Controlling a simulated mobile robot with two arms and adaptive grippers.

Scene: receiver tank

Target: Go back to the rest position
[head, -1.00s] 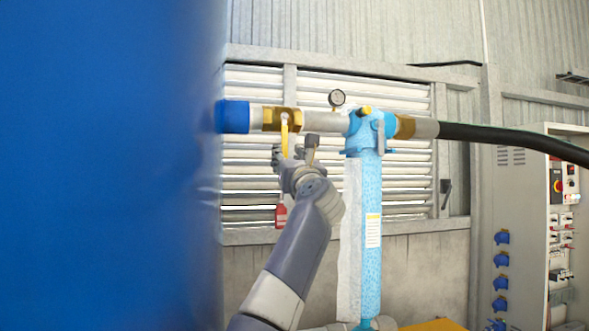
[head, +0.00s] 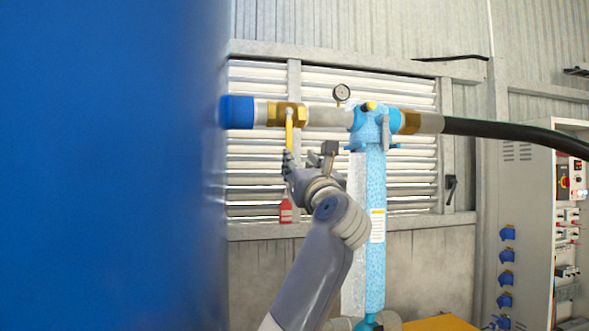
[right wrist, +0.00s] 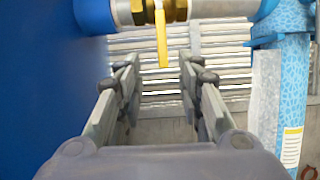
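My right gripper (head: 288,158) is just below the yellow valve handle (head: 289,132), which hangs straight down from the brass valve (head: 288,115) on the pipe. In the right wrist view the two fingers of this gripper (right wrist: 158,72) are spread wide with nothing between them. The handle (right wrist: 161,38) shows beyond and above the fingertips there, seemingly apart from them. My right arm reaches up from the bottom of the head view. My left gripper does not show in either view.
A large blue tank (head: 100,165) fills the left side, close by. A light blue vertical filter column (head: 375,270) stands right of my arm. A black hose (head: 510,132) runs right toward a grey control cabinet (head: 537,240). A pressure gauge (head: 342,92) sits above the pipe.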

